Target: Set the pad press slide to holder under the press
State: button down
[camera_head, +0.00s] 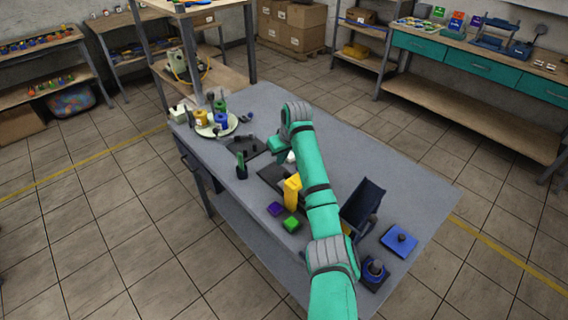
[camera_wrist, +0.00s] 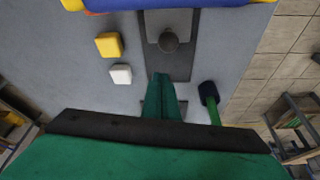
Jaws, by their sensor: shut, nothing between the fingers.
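My gripper (camera_head: 277,147) is shut and empty over the middle of the table. In the wrist view its green fingers (camera_wrist: 160,92) are together, at the near end of a dark base plate (camera_wrist: 184,67). A grey slide plate (camera_wrist: 155,22) with a round dark knob (camera_wrist: 168,41) lies on that base, ahead of the fingertips. I cannot tell whether the fingers touch the base. A yellow and blue body (camera_wrist: 180,4), likely part of the press, crosses the top edge of the wrist view. In the head view my arm partly hides the base (camera_head: 269,177) and the upright yellow part (camera_head: 292,193).
A dark cup with a green handle (camera_wrist: 209,94) stands right of the fingers. A white cube (camera_wrist: 121,74) and a yellow cube (camera_wrist: 109,44) lie left. Purple (camera_head: 276,209) and green (camera_head: 291,223) cubes sit near the table edge. A blue pad (camera_head: 398,241) lies at the right.

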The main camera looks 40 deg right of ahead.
jog(key=v, duration=1)
jog(key=shift+w+r, duration=0.2)
jog(key=shift+w, duration=0.05)
